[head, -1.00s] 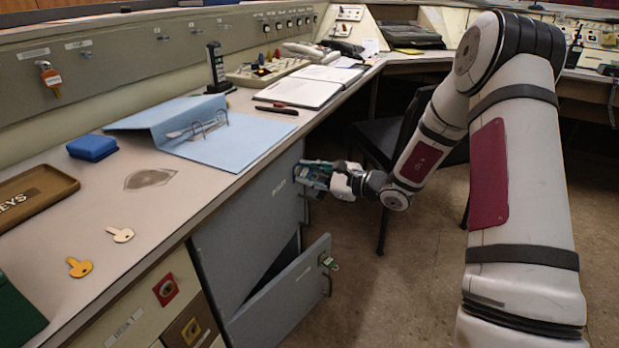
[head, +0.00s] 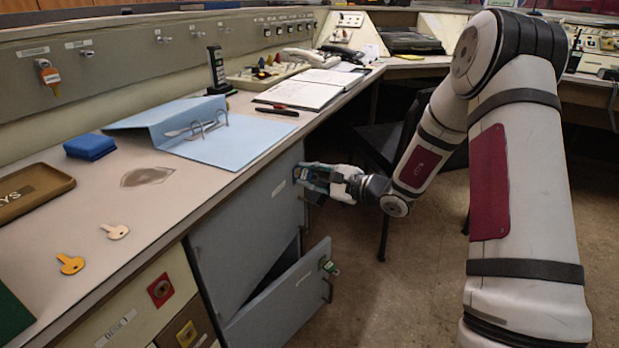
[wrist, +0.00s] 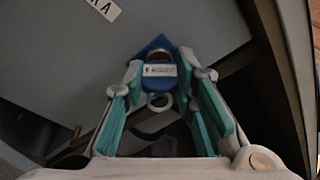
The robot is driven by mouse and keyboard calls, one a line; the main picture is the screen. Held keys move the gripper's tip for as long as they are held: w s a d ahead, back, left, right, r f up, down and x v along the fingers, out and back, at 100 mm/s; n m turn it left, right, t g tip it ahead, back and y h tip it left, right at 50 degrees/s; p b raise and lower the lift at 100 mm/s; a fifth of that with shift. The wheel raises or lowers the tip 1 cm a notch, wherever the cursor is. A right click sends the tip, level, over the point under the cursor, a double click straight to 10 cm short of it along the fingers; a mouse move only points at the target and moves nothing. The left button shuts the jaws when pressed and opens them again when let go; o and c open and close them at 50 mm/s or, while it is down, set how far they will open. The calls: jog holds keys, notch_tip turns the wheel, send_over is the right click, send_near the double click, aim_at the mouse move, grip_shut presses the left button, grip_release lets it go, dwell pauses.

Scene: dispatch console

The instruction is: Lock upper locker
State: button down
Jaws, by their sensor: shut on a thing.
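The upper locker door (head: 250,215) is a grey panel under the desk and looks closed. It shows in the wrist view (wrist: 60,60) with a white label in the upper left. My gripper (head: 306,175) is at the door's upper right edge. In the wrist view my gripper (wrist: 163,72) has its teal-padded fingers on either side of a blue tagged piece (wrist: 160,82) and is shut on it. This piece has a white printed label, a brass round part above and a ring below. Whether it is a key in the lock I cannot tell.
The lower locker door (head: 285,305) stands ajar below, with a small tagged item on its edge. Yellow (head: 70,264) and cream (head: 115,231) keys, a blue box (head: 90,147) and a blue binder (head: 230,150) lie on the desk. A dark chair stands behind my arm.

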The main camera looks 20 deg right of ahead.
jog(key=shift+a+r, duration=0.1)
jog(key=shift+a, duration=0.15)
jog(key=shift+n+t, duration=0.4)
jog(key=shift+n, duration=1.1)
